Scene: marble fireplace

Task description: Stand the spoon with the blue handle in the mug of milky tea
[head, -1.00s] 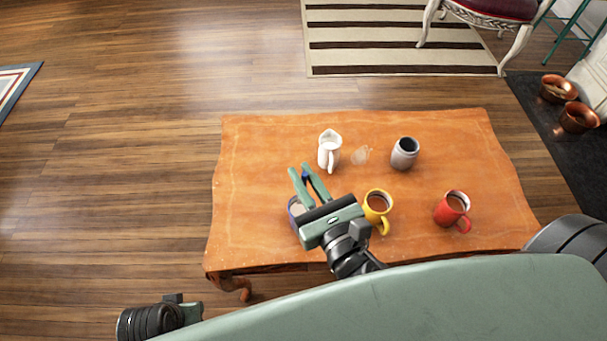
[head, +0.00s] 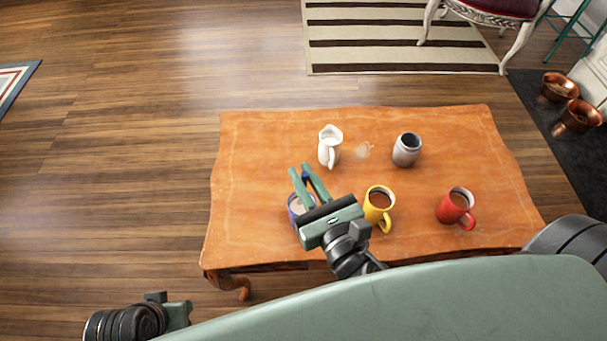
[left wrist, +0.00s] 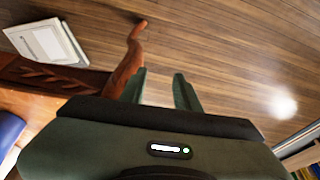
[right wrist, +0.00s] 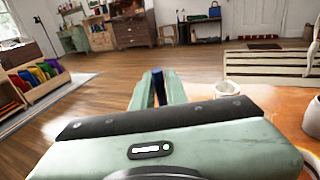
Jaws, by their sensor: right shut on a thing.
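My right gripper (head: 303,172) is shut on the blue-handled spoon, whose blue handle (head: 306,178) shows between the fingers. The handle (right wrist: 158,86) also stands up between the fingers in the right wrist view. The spoon's lower end is hidden. A blue mug (head: 292,212) with pale, milky-looking tea is just below the gripper in the head view, partly covered by it. I cannot tell whether the spoon is inside the mug. My left gripper (left wrist: 160,88) is open and empty, off the table's front left corner; its body (head: 178,314) shows in the head view.
The orange table (head: 260,150) also holds a yellow mug (head: 376,212) close right of the gripper, a red mug (head: 452,209), a white jug (head: 330,147) and a grey pot (head: 407,150). The table's left part is clear.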

